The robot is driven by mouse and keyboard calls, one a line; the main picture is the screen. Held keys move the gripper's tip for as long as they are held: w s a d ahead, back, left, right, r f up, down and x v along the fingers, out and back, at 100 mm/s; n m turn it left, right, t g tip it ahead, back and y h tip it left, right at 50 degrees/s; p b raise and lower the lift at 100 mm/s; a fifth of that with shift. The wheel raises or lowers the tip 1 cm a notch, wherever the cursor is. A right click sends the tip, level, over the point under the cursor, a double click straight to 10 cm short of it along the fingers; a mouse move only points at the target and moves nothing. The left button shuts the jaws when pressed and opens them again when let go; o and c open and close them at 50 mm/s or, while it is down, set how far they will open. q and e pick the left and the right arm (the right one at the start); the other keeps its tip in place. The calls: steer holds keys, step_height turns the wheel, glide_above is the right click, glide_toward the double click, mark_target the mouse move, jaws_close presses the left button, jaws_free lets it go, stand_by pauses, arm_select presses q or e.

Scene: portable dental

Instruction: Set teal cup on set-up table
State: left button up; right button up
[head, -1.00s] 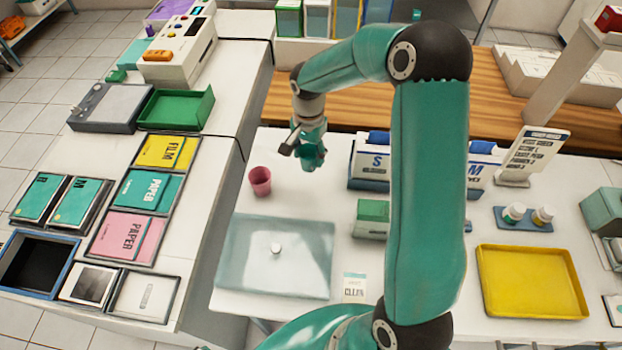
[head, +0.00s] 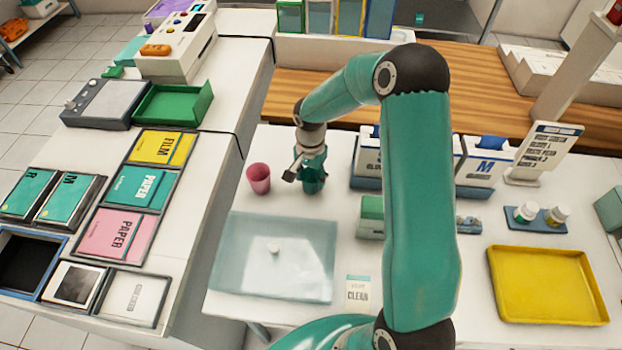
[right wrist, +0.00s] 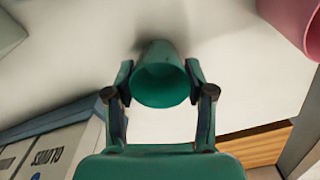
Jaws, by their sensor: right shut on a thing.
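The teal cup (right wrist: 160,75) is between the fingers of my right gripper (right wrist: 160,88) in the right wrist view, its open mouth facing the camera. The fingers are shut on it. In the head view my right gripper (head: 303,180) points down over the white set-up table (head: 340,210), just right of the pink cup. The teal cup (head: 315,180) shows there at the gripper's lower end, low over the table; I cannot tell whether its base touches the surface. My left gripper is not in view.
A pink cup (head: 259,178) stands close on the left. A translucent tray (head: 240,280) lies in front, with a small white item. Glove boxes (head: 367,160) stand to the right, a yellow tray (head: 548,285) farther right. Bare table lies between the cups and the translucent tray.

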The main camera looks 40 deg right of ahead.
steer(key=o, duration=1.2)
steer(key=shift+r, duration=0.1)
steer(key=shift+r, duration=0.15)
step_height(320, 180, up, 12)
steer(key=p, duration=0.5)
